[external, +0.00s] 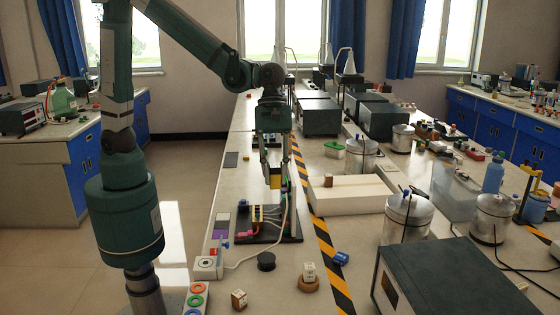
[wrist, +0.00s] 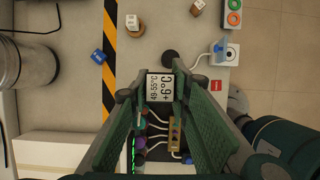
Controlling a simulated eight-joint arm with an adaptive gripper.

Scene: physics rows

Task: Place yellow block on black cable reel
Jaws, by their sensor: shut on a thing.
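My gripper (external: 274,180) is shut on the yellow block (external: 275,183) and holds it above a black board with wiring. In the wrist view the block (wrist: 160,88) sits between the fingertips (wrist: 149,93) and shows a white face with printed temperature text. The black cable reel (external: 266,261) is a small dark disc lying on the bench, nearer the external camera than the gripper and apart from it. The reel also shows in the wrist view (wrist: 169,57), just beyond the held block. Its top is bare.
The wired board (external: 268,222) lies below my gripper. A white socket box (external: 208,265) with a cable is left of the reel. A round wooden piece (external: 308,284) bearing a pale block, a blue block (external: 341,259) and a wooden cube (external: 239,299) are nearby. A white slab (external: 345,207) stands right.

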